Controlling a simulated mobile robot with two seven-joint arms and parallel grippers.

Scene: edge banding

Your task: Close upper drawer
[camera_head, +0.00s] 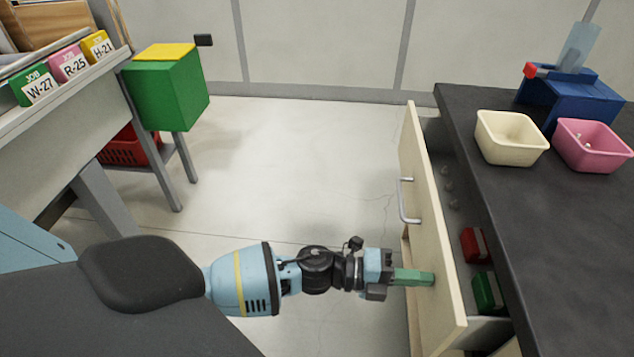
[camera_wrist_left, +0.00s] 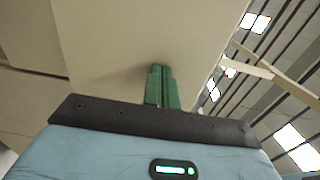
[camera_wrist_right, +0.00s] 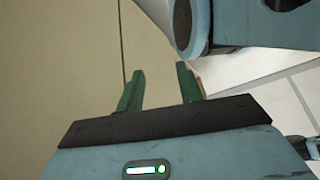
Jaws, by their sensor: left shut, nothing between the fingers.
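The upper drawer's cream front panel (camera_head: 420,170) stands out from the dark-topped bench, and the drawer is open. Its metal handle (camera_head: 405,200) is on the outer face. My left gripper (camera_head: 432,277) is shut and empty, its green fingertips at the outer face of the panel, nearer me than the handle. In the left wrist view the shut fingers (camera_wrist_left: 162,70) point at the cream panel; whether they touch it I cannot tell. My right gripper (camera_wrist_right: 160,80) shows only in its own wrist view, open and empty, with a cream surface (camera_wrist_right: 60,90) beyond it.
The drawer holds a red item (camera_head: 473,245), a green item (camera_head: 487,292) and small grey pieces. On the bench top (camera_head: 560,250) are a cream bin (camera_head: 510,135), a pink bin (camera_head: 590,145) and a blue device (camera_head: 570,95). A green box (camera_head: 168,95) stands left; the floor between is clear.

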